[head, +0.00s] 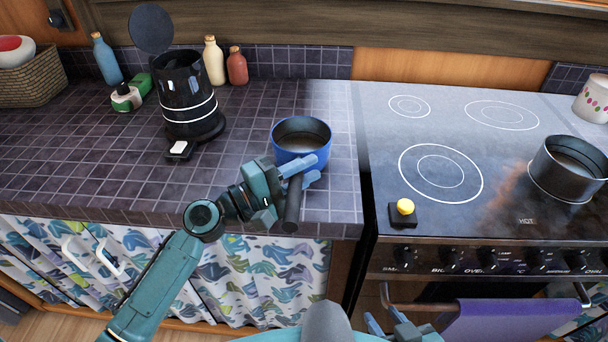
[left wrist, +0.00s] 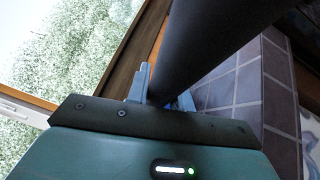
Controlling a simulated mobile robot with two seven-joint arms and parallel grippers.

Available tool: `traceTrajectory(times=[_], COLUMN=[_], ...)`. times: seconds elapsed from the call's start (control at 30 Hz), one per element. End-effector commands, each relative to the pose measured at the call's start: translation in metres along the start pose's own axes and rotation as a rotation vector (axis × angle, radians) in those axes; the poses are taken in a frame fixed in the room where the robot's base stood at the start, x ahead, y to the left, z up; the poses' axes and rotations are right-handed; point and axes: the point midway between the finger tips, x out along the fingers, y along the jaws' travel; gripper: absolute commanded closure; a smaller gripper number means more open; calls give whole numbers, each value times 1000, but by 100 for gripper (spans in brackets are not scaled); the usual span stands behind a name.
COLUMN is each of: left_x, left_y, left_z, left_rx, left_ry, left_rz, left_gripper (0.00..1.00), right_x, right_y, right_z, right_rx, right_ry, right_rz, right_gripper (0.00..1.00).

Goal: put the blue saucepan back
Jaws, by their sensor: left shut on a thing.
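The blue saucepan (head: 290,155) is upright at the right end of the tiled counter, left of the stove. I cannot tell whether its base touches the tiles. Its dark handle (head: 293,205) points toward me. My left gripper (head: 304,172) is shut on the handle. In the left wrist view the handle (left wrist: 205,45) runs between the fingers (left wrist: 160,95), and the pan's bowl is out of view. My right gripper (head: 388,318) is low at the bottom edge, in front of the oven, its fingers apart with nothing seen between them.
The stove (head: 380,140) has bare rings at left and back. A dark pot (head: 570,170) stands on its right side, near the word HOT. A yellow-buttoned box (head: 404,210) sits at its front left corner.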

Motion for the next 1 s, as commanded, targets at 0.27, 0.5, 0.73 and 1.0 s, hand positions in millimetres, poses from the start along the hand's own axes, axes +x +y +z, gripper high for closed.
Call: traceTrajectory(times=[0.27, 0.5, 0.73, 1.0], left_x=[0, 0, 0, 0], left_y=[-1, -6, -6, -1], left_z=[0, -1, -1, 0], left_rx=[4, 1, 1, 1], left_ry=[-1, -1, -1, -1], left_rz=[4, 1, 1, 1], left_gripper=[100, 71, 56, 56], right_x=[1, 3, 2, 0], right_y=[0, -1, -1, -1], right_z=[-4, -1, -1, -5], right_rx=[-8, -7, -7, -7], right_ry=[9, 10, 11, 11], right_rz=[-4, -7, -8, -7], right_gripper=[64, 64, 64, 64])
